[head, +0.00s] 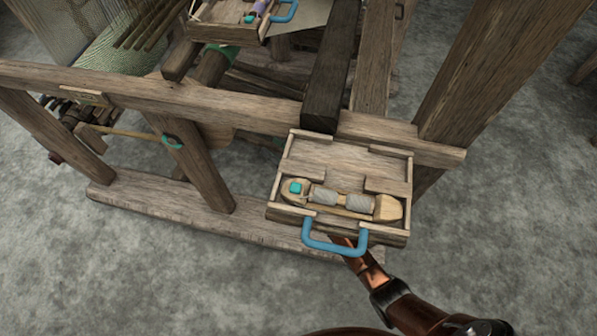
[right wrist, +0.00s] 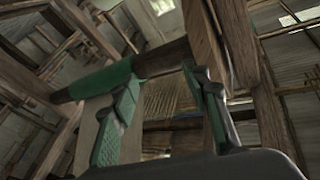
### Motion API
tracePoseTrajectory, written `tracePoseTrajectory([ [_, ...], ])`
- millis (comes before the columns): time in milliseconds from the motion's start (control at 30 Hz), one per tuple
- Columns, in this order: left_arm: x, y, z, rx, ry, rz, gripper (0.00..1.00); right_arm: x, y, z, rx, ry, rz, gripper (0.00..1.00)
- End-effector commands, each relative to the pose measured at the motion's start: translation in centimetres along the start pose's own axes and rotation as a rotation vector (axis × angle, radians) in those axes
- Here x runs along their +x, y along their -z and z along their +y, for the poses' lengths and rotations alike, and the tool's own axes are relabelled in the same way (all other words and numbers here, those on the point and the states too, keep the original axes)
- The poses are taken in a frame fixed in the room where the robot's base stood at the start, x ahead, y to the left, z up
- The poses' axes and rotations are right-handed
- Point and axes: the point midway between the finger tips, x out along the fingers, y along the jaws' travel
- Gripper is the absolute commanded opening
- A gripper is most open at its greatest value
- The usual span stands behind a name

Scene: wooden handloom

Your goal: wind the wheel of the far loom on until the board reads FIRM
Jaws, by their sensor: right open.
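The wooden loom (head: 150,100) fills the upper left of the head view. I cannot make out its wheel for certain, and no board with a reading shows. My right arm comes in from the bottom right and passes under the front tray, which hides its gripper in the head view. In the right wrist view my right gripper (right wrist: 160,82) is open, with green-padded fingers apart. A dark bar with a green sleeve (right wrist: 90,82) runs across just beyond or between the fingers; I cannot tell if they touch it. My left gripper is out of view.
A wooden tray (head: 338,154) with a blue handle (head: 335,246) holds a shuttle (head: 345,202) and overhangs my right arm. A second tray (head: 215,32) sits at the top. Thick posts (head: 490,75) stand at the right. The grey floor (head: 500,190) is clear there.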

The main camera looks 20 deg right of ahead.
Motion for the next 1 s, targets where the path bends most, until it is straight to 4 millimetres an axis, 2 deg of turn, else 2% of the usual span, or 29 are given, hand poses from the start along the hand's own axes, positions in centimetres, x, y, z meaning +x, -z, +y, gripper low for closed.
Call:
tracePoseTrajectory([
  [33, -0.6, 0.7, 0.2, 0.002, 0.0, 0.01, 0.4, -0.6, -0.1, 0.2, 0.006, -0.024, -0.01, 0.43],
  [300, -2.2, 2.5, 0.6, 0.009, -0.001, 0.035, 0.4, -4.2, -3.2, 2.0, 0.037, -0.152, -0.079, 0.43],
  [600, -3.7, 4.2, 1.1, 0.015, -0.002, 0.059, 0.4, -7.9, -5.8, 3.3, 0.041, -0.248, -0.152, 0.43],
  [800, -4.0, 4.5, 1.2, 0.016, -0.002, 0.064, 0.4, -9.1, -6.9, 3.6, 0.042, -0.275, -0.176, 0.43],
  [1000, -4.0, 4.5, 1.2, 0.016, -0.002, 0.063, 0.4, -9.2, -7.1, 3.7, 0.042, -0.278, -0.18, 0.43],
])
